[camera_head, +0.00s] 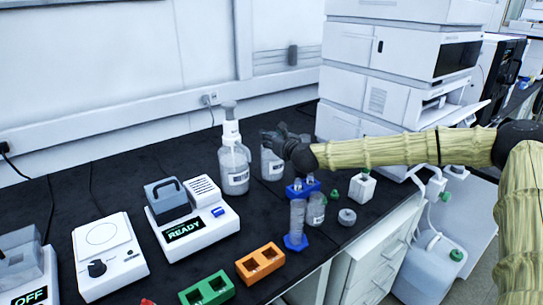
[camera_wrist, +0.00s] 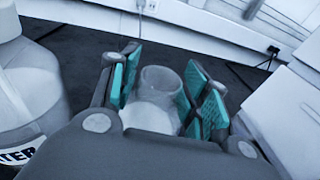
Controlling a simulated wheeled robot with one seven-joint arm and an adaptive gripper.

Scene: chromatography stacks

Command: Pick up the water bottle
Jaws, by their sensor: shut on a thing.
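My gripper (camera_head: 281,142) is shut on a clear, open-necked bottle (camera_head: 272,166) with a pale label that I cannot read. In the wrist view, my gripper (camera_wrist: 163,88) has its teal pads on both sides of that clear bottle (camera_wrist: 160,82), around its neck. The bottle looks upright at the back of the bench; I cannot tell if its base touches the top. A larger translucent bottle with a white pump top (camera_head: 235,165) stands just left of it. In the wrist view this larger bottle (camera_wrist: 30,85) shows a label ending in "TER", partly cut off.
A device reading READY (camera_head: 195,222) and a white balance-like device (camera_head: 106,255) stand left. White instrument stacks (camera_head: 390,100) stand right.

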